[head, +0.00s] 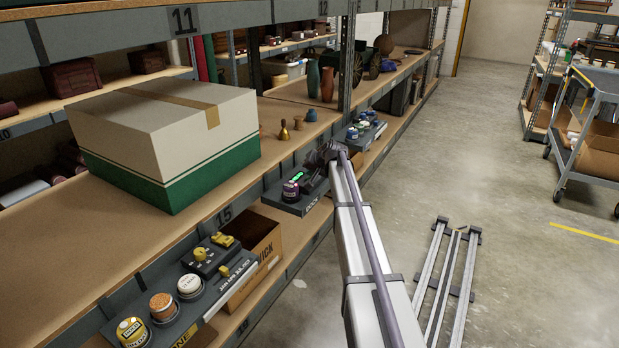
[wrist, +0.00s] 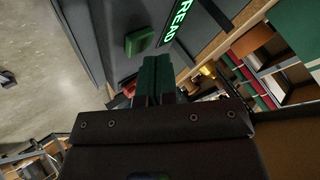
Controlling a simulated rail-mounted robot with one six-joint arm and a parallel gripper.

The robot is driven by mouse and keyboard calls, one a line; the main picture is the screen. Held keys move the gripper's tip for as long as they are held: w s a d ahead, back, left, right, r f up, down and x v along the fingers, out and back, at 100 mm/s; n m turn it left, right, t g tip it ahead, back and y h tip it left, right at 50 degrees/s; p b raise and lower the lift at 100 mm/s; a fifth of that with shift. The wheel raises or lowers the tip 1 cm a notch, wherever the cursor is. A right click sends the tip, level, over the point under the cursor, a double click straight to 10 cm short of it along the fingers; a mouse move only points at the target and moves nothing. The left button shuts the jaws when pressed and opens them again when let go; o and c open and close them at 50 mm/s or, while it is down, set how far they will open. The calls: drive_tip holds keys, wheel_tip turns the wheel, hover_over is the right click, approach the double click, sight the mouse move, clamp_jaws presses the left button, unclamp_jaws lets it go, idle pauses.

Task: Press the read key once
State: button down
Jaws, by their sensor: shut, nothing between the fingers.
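In the wrist view, a green block-shaped key (wrist: 139,41) stands out from a dark grey panel (wrist: 112,20). Beside it is a black strip with glowing green READ letters (wrist: 178,20). My gripper (wrist: 155,62) is shut and empty, its fingertips just below the green key in the picture. A small gap shows between tips and key; I cannot tell the depth between them. In the head view, a small lit green display (head: 297,176) shows on a dark unit at the shelf edge. My arm's dark end is beside it; the fingertips and key cannot be made out there.
A purple-banded jar (head: 291,191) stands on the dark unit by the display. A large white and green box (head: 166,135) sits on the shelf to the left. A console with several jars and yellow knobs (head: 200,254) is nearer. The aisle floor (head: 500,150) is mostly open.

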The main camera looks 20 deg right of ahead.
drive_tip(key=shift+r, duration=0.3)
wheel_tip(320, 180, up, 5)
drive_tip(key=p, duration=0.5)
drive_tip(key=shift+r, duration=0.15)
idle(0.5)
